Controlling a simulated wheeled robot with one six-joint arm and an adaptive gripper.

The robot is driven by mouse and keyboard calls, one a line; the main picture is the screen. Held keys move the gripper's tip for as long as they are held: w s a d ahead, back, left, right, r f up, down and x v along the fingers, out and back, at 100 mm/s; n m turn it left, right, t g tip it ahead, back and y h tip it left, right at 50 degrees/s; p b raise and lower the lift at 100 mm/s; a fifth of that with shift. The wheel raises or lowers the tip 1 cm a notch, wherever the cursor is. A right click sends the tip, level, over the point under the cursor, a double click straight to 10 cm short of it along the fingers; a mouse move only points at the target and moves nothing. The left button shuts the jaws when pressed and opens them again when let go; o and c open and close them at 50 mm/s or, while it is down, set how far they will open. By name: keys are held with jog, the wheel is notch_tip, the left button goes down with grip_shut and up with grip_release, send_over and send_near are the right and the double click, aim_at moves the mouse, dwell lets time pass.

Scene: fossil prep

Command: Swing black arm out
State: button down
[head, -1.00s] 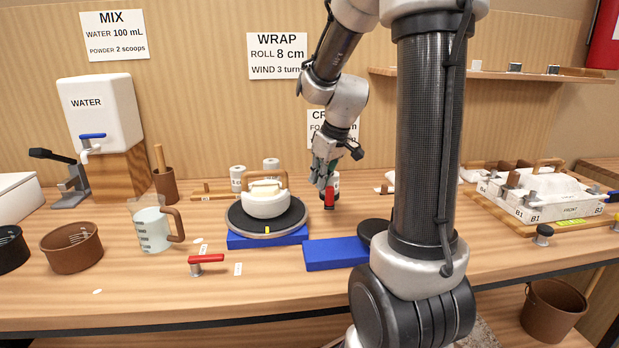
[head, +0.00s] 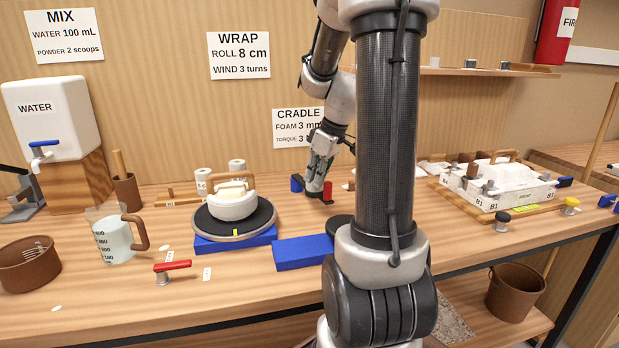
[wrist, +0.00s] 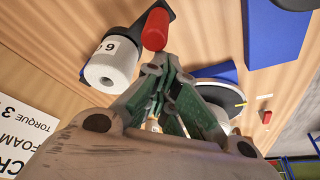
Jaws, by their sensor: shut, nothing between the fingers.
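In the wrist view my closed fingers (wrist: 160,70) are close to the red end (wrist: 155,30), by a black part (wrist: 135,35) and a white roll marked 6 (wrist: 108,62). Contact cannot be told.
A measuring jug (head: 115,238) stands at left. My column hides the bench's middle right.

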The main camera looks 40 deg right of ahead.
jog(key=shift+s+d, duration=0.15)
jog(key=shift+d, duration=0.3)
dwell(0.3)
